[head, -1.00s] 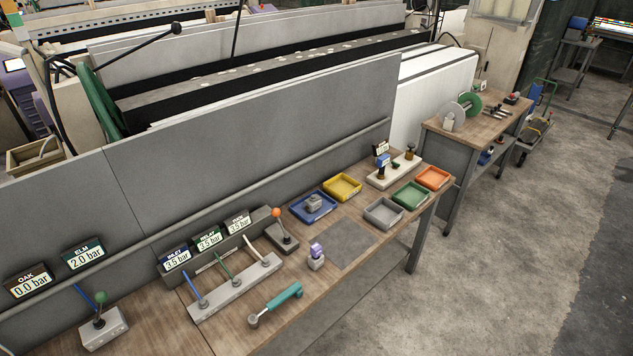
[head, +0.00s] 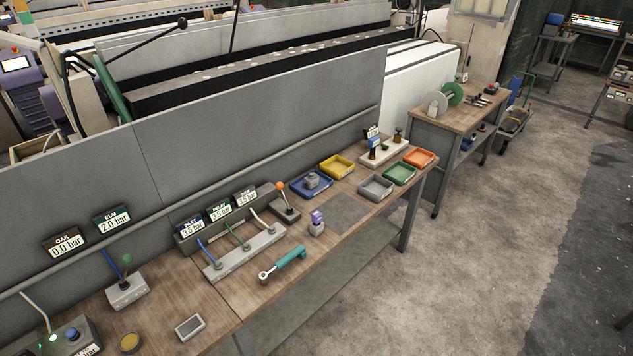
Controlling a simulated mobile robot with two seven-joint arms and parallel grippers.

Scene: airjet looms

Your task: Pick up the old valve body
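Two small valve-like blocks are on the workbench (head: 185,295). A grey block with a purple top (head: 317,222) stands on the bare wood beside a dark grey mat (head: 349,212). A plain grey block (head: 312,181) sits in the blue tray (head: 299,190). I cannot tell from their looks which one is the old valve body. Neither of my grippers is in view.
A teal-handled tool (head: 288,260) lies near the front edge. A manifold with hoses (head: 245,253) and an orange-knobbed lever (head: 284,203) stand left of the blocks. Yellow (head: 337,167), grey (head: 375,188), green (head: 400,174) and orange trays (head: 419,158) are rightward. The floor (head: 440,270) in front is clear.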

